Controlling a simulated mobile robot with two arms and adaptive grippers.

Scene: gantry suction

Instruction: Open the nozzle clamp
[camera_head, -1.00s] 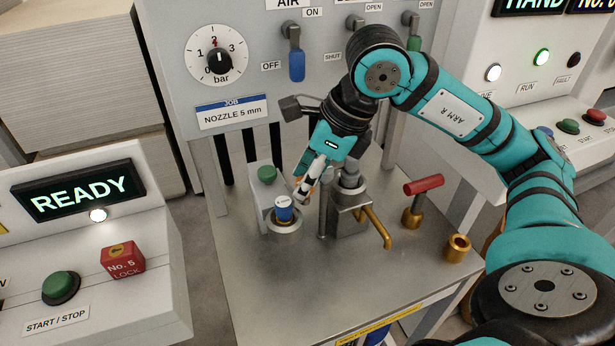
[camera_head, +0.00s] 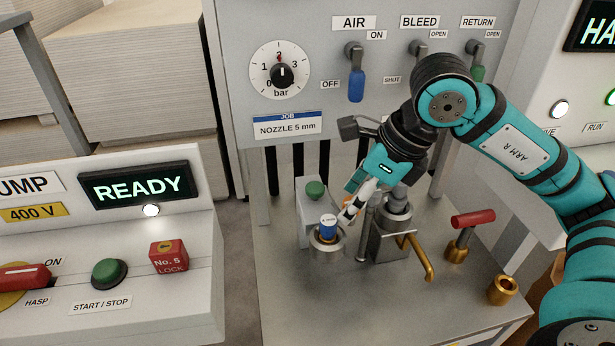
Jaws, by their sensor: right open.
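The nozzle clamp appears to be the grey metal block (camera_head: 388,246) with a bent brass lever (camera_head: 421,262) on its front right, standing on the steel table. The lever points forward and down. A grey cylinder (camera_head: 398,207) stands upright in the block. My right gripper (camera_head: 349,214) is open and reaches down left of the clamp, not on its lever. Its fingertips are close beside a blue-capped piece (camera_head: 328,226) in a round metal cup (camera_head: 327,250). I cannot tell whether they touch it. My left gripper is not in view.
A green button (camera_head: 315,189) on a grey box stands behind the cup. A red-handled T-tool (camera_head: 472,219) and a brass socket (camera_head: 503,289) stand to the right. A thin post (camera_head: 366,230) stands between cup and clamp. The table's front (camera_head: 400,318) is clear.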

